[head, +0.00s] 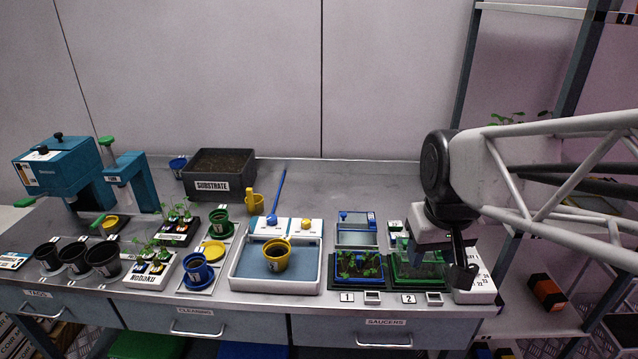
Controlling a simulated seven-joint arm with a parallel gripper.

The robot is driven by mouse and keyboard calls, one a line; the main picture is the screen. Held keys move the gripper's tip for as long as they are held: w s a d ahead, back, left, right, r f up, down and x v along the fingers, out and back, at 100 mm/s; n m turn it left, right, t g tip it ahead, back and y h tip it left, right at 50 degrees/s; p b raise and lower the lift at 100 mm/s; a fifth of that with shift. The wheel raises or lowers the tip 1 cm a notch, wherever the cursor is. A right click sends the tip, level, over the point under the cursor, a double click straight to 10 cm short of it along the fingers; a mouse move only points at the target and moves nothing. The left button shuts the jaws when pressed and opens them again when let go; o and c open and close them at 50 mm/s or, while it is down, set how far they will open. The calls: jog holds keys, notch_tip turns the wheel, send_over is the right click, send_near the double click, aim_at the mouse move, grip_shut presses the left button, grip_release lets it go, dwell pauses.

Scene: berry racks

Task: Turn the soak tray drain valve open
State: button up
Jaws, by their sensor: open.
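The soak tray (234,283) is a white-rimmed tray with a blue floor, near the front middle of the bench. A yellow pot (276,262) with dark soil stands in it. Two white panels sit along its back edge, one with a blue knob (271,221) and one with a yellow knob (305,224). I cannot tell which is the drain valve or how it is set. My gripper (463,277) is open and empty, pointing down at the right end of the bench, well right of the tray and apart from it.
Two seedling trays, one blue (359,282) and one green (397,287), lie between tray and gripper. A blue rod (279,192) rises behind the knobs. A yellow watering can (254,204) and substrate box (218,196) stand behind. The back right bench is clear.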

jog(key=w+a+n, duration=0.2)
jog(key=w+a, duration=0.2)
jog(key=w, duration=0.5)
jog(key=n+g, duration=0.2)
jog(key=n, duration=0.3)
send_near(306, 221)
jog(key=shift+s+d+f, duration=0.2)
jog(key=shift+d+f, duration=0.15)
jog(key=shift+d, duration=0.05)
jog(key=shift+w+a+f, duration=0.35)
jog(key=shift+a, duration=0.1)
jog(key=shift+f, duration=0.15)
jog(key=shift+f, duration=3.8)
jog(key=shift+c, duration=0.2)
